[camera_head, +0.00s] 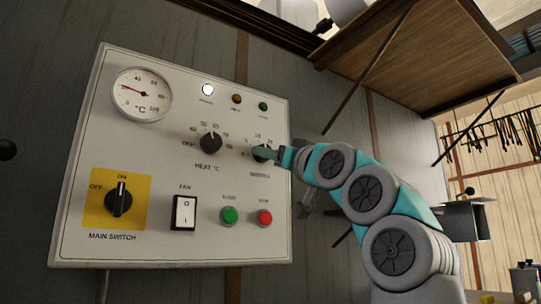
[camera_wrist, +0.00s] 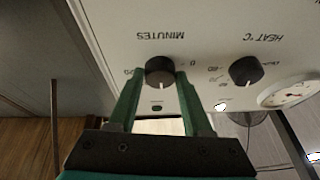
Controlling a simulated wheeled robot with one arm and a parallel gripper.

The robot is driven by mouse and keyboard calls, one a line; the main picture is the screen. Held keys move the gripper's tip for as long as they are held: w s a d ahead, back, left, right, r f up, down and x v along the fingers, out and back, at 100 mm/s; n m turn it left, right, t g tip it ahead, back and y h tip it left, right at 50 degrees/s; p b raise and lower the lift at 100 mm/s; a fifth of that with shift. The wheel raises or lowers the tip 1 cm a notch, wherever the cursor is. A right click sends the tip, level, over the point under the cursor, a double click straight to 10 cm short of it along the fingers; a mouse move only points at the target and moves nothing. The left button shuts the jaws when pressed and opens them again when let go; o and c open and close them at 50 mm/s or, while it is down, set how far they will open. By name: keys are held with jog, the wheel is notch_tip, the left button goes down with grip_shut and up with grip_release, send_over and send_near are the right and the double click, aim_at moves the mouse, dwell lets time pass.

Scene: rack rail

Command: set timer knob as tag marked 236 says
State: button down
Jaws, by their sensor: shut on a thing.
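The timer knob (camera_head: 263,154) is a dark round knob above the label MINUTES, at the right of the white control panel (camera_head: 150,160). In the wrist view the knob (camera_wrist: 160,68) shows upside down, with a pale pointer line on it and scale numbers around it, partly covered by a finger. My gripper (camera_head: 274,153) reaches in from the right. Its two green fingers (camera_wrist: 158,80) are shut on the knob, one on each side. No tag marked 236 shows in either view.
The HEAT knob (camera_head: 211,143) sits just left of the timer knob. A green button (camera_head: 229,215) and a red button (camera_head: 265,218) lie below. The panel also bears a fan switch (camera_head: 184,212), yellow-backed main switch (camera_head: 119,199) and gauge (camera_head: 142,94). A wooden shelf (camera_head: 410,60) juts out upper right.

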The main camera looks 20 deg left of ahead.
jog(key=shift+r+n, duration=0.1)
jog(key=shift+n, duration=0.4)
jog(key=shift+c, duration=1.6)
grip_release()
jog(key=b+v, duration=0.2)
jog(key=v, duration=0.6)
jog(key=shift+w, duration=0.1)
